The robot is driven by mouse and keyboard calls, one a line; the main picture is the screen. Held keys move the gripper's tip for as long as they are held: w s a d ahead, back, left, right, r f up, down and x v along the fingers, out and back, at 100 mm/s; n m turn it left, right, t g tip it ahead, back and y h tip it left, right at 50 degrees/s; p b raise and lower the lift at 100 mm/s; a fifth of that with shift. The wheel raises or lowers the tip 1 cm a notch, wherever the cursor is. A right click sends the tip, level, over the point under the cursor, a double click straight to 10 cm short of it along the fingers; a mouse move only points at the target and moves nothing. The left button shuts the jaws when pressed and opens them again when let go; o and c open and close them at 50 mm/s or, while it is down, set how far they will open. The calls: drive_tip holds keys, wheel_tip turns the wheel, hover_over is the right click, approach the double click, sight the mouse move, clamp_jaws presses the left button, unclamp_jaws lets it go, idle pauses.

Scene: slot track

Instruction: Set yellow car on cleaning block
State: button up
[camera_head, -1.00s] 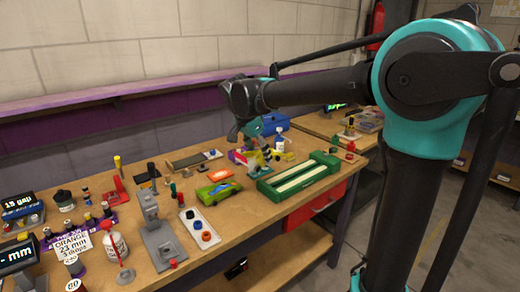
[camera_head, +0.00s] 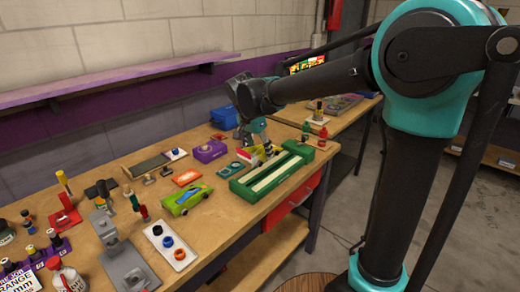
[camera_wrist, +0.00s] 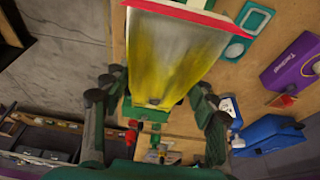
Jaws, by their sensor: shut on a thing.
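The yellow car (camera_head: 258,151) is held in my gripper (camera_head: 254,140) above the bench, just behind the long green block (camera_head: 243,192). In the wrist view the car (camera_wrist: 165,62) fills the upper middle between the two fingers, yellow and pale with a red edge; the gripper there (camera_wrist: 158,100) is shut on it. The green block has pale strips along its top and may be the cleaning block; I cannot tell for sure. A teal pad (camera_head: 230,169) lies on the bench left of the block. The car's far side is hidden.
A green and orange car (camera_head: 187,199) sits left of the green block. A purple box (camera_head: 209,151) and a blue box (camera_head: 224,118) stand behind. A white tray with knobs (camera_head: 170,247) and a grey stand (camera_head: 122,262) are at the front left.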

drive_tip(key=shift+f, duration=4.25)
drive_tip(key=o, duration=1.4)
drive_tip(key=shift+c, duration=0.2)
drive_tip(key=v, duration=1.2)
drive_tip(key=shift+s, duration=0.1)
